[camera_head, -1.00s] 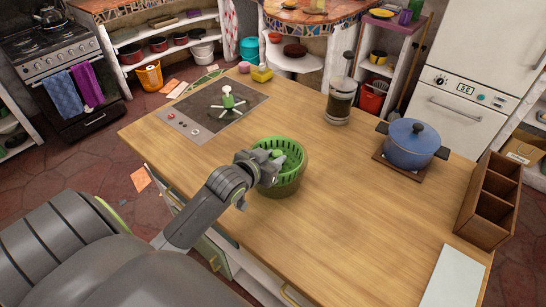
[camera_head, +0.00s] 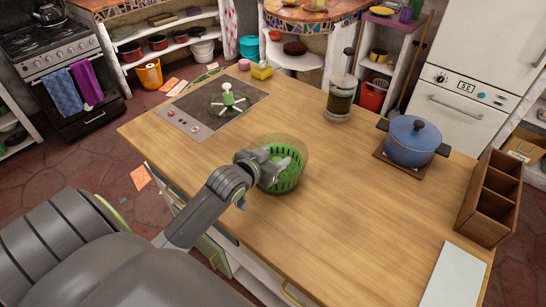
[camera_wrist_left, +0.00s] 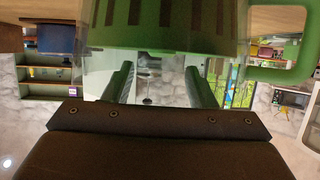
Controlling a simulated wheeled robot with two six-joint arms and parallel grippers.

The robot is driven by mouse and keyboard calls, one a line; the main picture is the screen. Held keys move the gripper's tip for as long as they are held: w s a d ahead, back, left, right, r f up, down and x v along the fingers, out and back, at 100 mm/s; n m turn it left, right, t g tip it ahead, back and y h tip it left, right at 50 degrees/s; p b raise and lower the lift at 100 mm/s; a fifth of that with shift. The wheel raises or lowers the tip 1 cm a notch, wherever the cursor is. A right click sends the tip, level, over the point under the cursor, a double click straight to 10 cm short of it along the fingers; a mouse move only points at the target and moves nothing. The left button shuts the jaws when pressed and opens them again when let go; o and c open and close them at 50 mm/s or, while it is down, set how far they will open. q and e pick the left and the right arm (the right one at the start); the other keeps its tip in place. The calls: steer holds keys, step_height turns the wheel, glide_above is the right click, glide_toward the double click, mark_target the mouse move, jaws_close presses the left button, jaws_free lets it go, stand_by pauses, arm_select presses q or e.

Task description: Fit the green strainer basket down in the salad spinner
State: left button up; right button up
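The green strainer basket (camera_head: 285,181) is inside the clear bowl of the salad spinner (camera_head: 301,150) on the wooden counter. The bowl's clear rim shows above the basket's green rim. My left gripper (camera_head: 273,166) is at the left side of the bowl's top and covers part of the basket. In the left wrist view the slotted basket (camera_wrist_left: 180,28) fills the top, with a green loop at its right. The two fingers (camera_wrist_left: 160,88) stand apart with nothing visibly pinched between them. My right gripper is not in view.
A black cooktop (camera_head: 201,118) with a green-and-white knobbed piece (camera_head: 229,98) lies behind left. A French press (camera_head: 341,98), blue pot (camera_head: 412,142), wooden divider box (camera_head: 490,198) and pale board (camera_head: 455,275) stand to the right. The counter's front middle is clear.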

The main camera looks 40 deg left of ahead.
arm_select(q)
steer(key=shift+f, duration=0.15)
steer(key=shift+s, duration=0.5)
steer(key=p+v, duration=0.2)
steer(key=v, duration=1.4)
steer(key=shift+r, duration=0.45)
steer(key=shift+s, duration=0.15)
